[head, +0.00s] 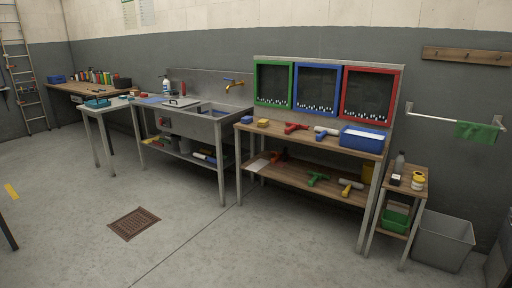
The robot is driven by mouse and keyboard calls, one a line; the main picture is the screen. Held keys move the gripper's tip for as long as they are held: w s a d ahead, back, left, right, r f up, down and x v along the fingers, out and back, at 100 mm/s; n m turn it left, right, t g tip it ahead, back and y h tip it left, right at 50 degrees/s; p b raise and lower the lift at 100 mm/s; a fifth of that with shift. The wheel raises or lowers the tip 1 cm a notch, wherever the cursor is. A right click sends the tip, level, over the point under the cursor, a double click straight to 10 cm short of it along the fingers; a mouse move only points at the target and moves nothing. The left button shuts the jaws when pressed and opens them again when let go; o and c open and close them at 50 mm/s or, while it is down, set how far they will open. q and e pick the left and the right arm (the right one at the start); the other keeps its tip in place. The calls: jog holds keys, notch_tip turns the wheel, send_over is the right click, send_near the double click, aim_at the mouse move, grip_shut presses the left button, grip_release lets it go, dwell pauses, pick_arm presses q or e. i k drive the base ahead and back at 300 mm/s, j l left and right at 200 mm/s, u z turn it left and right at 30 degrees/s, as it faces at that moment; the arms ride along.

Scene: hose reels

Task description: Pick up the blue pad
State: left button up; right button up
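A small blue block (247,119), which looks like the blue pad, lies on the left end of the wooden-topped bench (285,135). A yellow block (263,122) lies close to its right. The pad is small in the picture, so its texture cannot be told. Neither of my grippers is in the head view.
Red squeegee-like tools (294,128), a white roller (326,131) and a blue bin (362,139) share the bench top. A metal sink (208,112) stands left. A small side table (412,183) and grey bin (443,240) stand right. The floor in front is clear around a drain grate (134,223).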

aim_at(247, 119)
jog(key=i+j+u, duration=0.15)
jog(key=i+u, duration=0.15)
jog(key=i, duration=1.1)
jog(key=i+l+u, duration=0.25)
jog(key=i, duration=1.1)
jog(key=i+j, duration=0.05)
jog(key=j, duration=0.05)
